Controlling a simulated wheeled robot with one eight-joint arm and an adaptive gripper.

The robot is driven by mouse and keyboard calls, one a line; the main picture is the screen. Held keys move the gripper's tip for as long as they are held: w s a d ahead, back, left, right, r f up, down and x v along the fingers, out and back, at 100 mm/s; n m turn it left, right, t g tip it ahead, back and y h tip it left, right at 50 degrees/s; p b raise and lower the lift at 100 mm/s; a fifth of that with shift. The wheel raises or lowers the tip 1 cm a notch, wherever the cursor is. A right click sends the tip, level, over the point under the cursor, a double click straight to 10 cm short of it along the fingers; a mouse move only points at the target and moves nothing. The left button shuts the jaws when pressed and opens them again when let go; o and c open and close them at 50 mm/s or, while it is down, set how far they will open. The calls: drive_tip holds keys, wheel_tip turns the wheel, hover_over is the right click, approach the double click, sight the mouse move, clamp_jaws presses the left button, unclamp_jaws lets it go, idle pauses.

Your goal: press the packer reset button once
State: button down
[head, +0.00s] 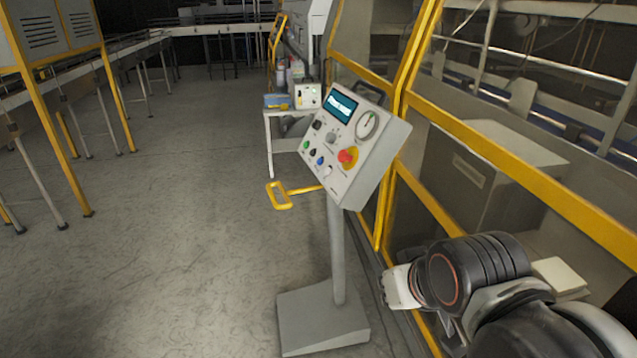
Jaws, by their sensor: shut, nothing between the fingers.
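The packer's control panel (378,165) is a grey tilted box on a post, in the middle of the head view. A row of small buttons runs along its lower left: a green one (307,146), a dark one, a blue one (320,161) and a pale one (328,171). Their labels are too small to read, so I cannot tell which is the reset button. A red mushroom button (348,156) on yellow sits at the right. My gripper (392,289) shows small at the lower right, below the panel and apart from it. It is shut and empty.
The panel's post stands on a grey floor plate (322,318). A yellow handle (281,195) juts left. The yellow-framed packer guard (540,180) runs along the right, close to my arm. A small table with boxes (276,101) stands behind.

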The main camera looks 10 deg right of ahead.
wheel_tip(320, 180, down, 16)
drive_tip(key=b, duration=1.3)
drive_tip(key=shift+r+b, duration=0.2)
drive_tip(key=shift+b, duration=0.1)
drive_tip(key=shift+w, duration=0.1)
